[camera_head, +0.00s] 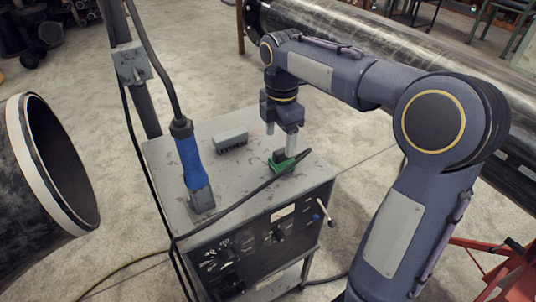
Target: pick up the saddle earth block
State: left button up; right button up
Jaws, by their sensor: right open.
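A small green and dark block (285,163) with a black cable lies on the top of the grey machine (240,170); I take it to be the saddle earth block. My right gripper (280,148) comes down from above, pointing at the block. Its two pale fingers are apart, and they reach down right by the block. I cannot tell whether they touch it. Part of the block is hidden by the fingers. My left gripper is not in view.
A grey block (231,142) lies behind on the machine top. A blue-handled tool (189,160) with a thick cable stands at the left. A wide dark pipe (60,180) lies at far left, another pipe (400,45) behind my right arm.

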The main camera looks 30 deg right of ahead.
aim_at(283, 150)
jog(key=f, duration=0.7)
jog(key=shift+d+f+b, duration=0.3)
jog(key=shift+d+f, duration=0.05)
jog(key=shift+d, duration=0.05)
jog(key=shift+s, duration=0.1)
jog(key=shift+c, duration=0.3)
jog(key=shift+r, duration=0.1)
jog(key=c, duration=1)
